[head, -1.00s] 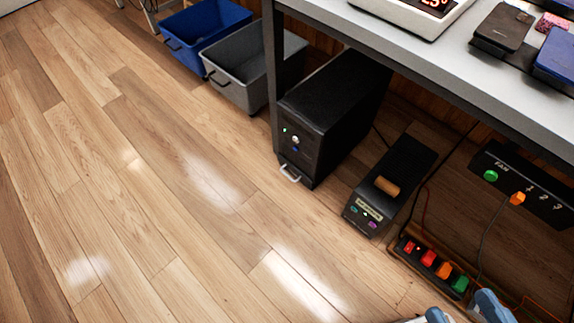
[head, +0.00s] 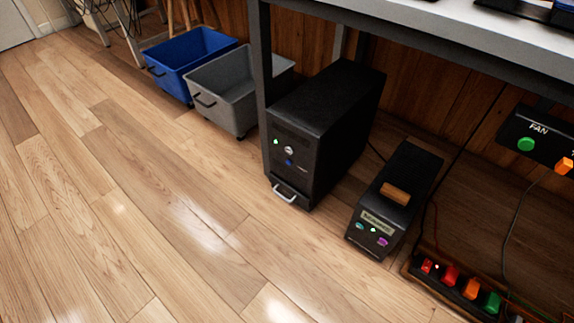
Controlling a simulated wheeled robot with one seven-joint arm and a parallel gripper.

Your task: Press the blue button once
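A black tower case (head: 325,110) stands on the floor under the table. Its front carries a small round blue button (head: 289,162), just below a silver round knob or button (head: 288,151). A small green light (head: 276,142) glows to the upper left of them. A silver handle (head: 285,192) sits low on the same face. My gripper is not in the head view, and nothing covers the front of the tower.
A smaller black box (head: 375,222) with teal and purple buttons stands right of the tower. A power strip (head: 455,280) with coloured switches and cables lies right of it. A FAN panel (head: 540,128) hangs under the table (head: 400,25). Blue (head: 185,60) and grey (head: 225,100) bins stand left. Floor in front is clear.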

